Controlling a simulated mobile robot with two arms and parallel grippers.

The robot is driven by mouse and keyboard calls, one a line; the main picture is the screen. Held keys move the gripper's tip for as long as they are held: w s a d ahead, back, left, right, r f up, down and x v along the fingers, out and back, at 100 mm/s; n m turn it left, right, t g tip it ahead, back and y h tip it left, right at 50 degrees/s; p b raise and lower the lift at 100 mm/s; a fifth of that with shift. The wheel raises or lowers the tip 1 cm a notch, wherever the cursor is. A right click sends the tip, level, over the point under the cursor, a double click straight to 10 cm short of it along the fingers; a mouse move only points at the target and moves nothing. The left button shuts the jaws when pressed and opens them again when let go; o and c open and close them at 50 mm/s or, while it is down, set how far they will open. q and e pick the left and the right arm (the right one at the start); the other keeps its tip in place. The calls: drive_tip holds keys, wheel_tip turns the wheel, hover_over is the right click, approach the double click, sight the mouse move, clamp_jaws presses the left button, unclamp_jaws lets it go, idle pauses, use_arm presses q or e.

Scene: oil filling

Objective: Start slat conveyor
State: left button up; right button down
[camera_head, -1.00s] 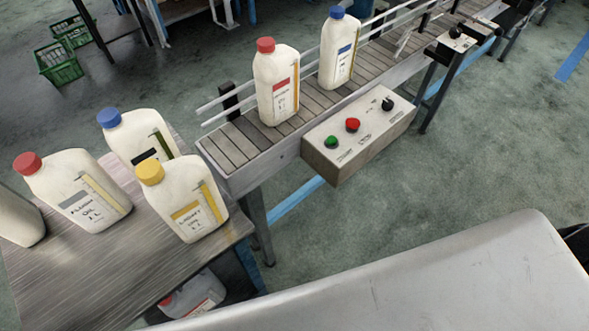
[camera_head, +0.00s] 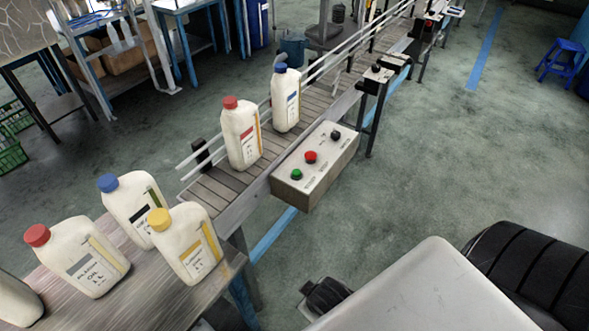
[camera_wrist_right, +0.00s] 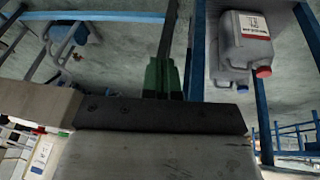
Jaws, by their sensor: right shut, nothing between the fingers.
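The slat conveyor (camera_head: 205,190) runs from the lower middle to the upper right of the head view. A grey control box (camera_head: 316,170) is fixed to its near side, with a green button (camera_head: 297,174), a red button (camera_head: 310,157) and a black knob (camera_head: 335,135) on top. A red-capped bottle (camera_head: 241,135) and a blue-capped bottle (camera_head: 286,98) stand upright on the slats. My right gripper (camera_wrist_right: 163,76) shows in the right wrist view, its green fingers together and empty. Nothing touches the buttons in the head view. My left gripper is not in view.
A table (camera_head: 130,285) at lower left holds several oil bottles, including a yellow-capped one (camera_head: 185,247). Jugs (camera_wrist_right: 240,48) appear upside down in the wrist view. Open floor (camera_head: 420,180) lies right of the control box. A blue stool (camera_head: 563,60) stands far right.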

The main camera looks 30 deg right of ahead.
drive_tip(key=w+d+r+n+t+h+p, duration=0.1)
drive_tip(key=w+d+r+n+t+h, duration=0.15)
drive_tip(key=w+r+t, duration=0.6)
drive_tip(key=w+d+r+n+t+h+p, duration=0.1)
drive_tip(key=w+r+n, duration=0.4)
drive_tip(key=r, duration=0.8)
drive_tip(key=w+a+r+n+t+y, duration=0.6)
drive_tip(key=w+r+n+y, duration=0.45)
drive_tip(key=n, duration=0.85)
drive_tip(key=w+d+f+n+g+y, duration=0.2)
drive_tip(key=w+f+n+g, duration=0.4)
drive_tip(key=n, duration=0.6)
drive_tip(key=w+d+f+n+g+h, duration=0.1)
drive_tip(key=d+h, duration=0.3)
drive_tip(key=d, duration=0.4)
drive_tip(key=d+f+n+g+h, duration=0.3)
drive_tip(key=d, duration=0.5)
drive_tip(key=shift+w+f+h, duration=0.3)
drive_tip(key=shift+w+h, duration=0.1)
